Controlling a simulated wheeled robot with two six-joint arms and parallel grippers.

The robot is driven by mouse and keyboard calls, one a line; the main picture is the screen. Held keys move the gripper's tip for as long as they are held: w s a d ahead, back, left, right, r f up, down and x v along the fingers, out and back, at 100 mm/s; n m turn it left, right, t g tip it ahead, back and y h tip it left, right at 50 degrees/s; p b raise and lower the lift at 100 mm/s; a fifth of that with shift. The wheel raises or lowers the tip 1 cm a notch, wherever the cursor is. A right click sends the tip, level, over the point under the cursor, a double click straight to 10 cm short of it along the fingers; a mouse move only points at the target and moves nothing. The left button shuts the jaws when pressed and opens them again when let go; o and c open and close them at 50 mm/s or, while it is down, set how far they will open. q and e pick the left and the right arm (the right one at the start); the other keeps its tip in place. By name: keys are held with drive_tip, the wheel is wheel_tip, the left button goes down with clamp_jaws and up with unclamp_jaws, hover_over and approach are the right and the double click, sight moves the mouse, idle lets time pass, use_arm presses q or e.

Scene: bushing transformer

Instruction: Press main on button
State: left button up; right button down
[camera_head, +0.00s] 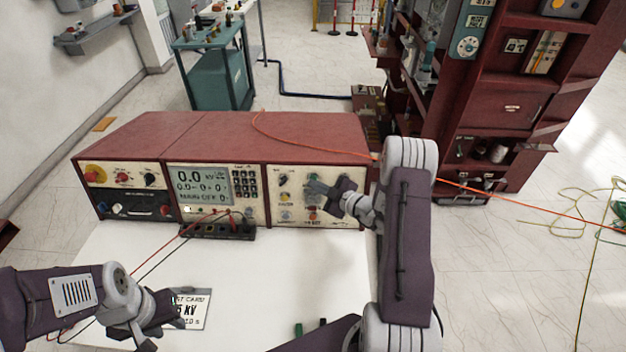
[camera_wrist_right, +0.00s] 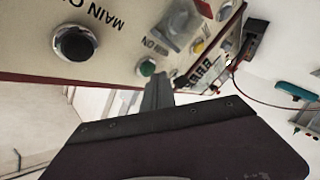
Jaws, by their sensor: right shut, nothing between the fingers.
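The test console (camera_head: 250,140) is a red box with cream front panels. Its display (camera_head: 203,185) appears to read "MAIN OFF". My right gripper (camera_head: 314,187) is shut and empty in front of the console's right panel, hiding part of its controls. In the right wrist view my right gripper's fingers (camera_wrist_right: 158,90) point at the panel edge, close to a green button (camera_wrist_right: 147,67); I cannot tell if they touch it. A black button (camera_wrist_right: 75,43) there sits beside a label starting "MAIN O", cut off by my view. My left gripper (camera_head: 155,322) is low at the left, beside a card.
The test card (camera_head: 191,309) lies on the white tabletop (camera_head: 255,285). A dark terminal strip (camera_head: 218,230) with red and black leads stands before the console. Green and black pieces (camera_head: 310,328) lie at the front edge. An orange cable (camera_head: 310,143) crosses the console top.

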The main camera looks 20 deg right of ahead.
drive_tip(key=shift+w+d+f, duration=0.1)
drive_tip(key=shift+w+d, duration=0.15)
drive_tip(key=shift+w, duration=0.15)
idle(0.4)
idle(0.4)
drive_tip(key=shift+s+a+r+p, duration=0.2)
drive_tip(key=shift+s+a+p, duration=0.25)
drive_tip(key=shift+s, duration=0.3)
drive_tip(key=shift+s+a+r+p, duration=0.2)
drive_tip(key=shift+s+a+p, duration=0.15)
drive_tip(key=shift+s, duration=0.4)
drive_tip(key=shift+s+a+r+p, duration=0.15)
drive_tip(key=shift+s+a+p, duration=0.2)
drive_tip(key=shift+s, duration=0.35)
drive_tip(key=shift+s+a+r+p, duration=0.2)
drive_tip(key=shift+s+a+p, duration=0.15)
drive_tip(key=shift+s, duration=0.4)
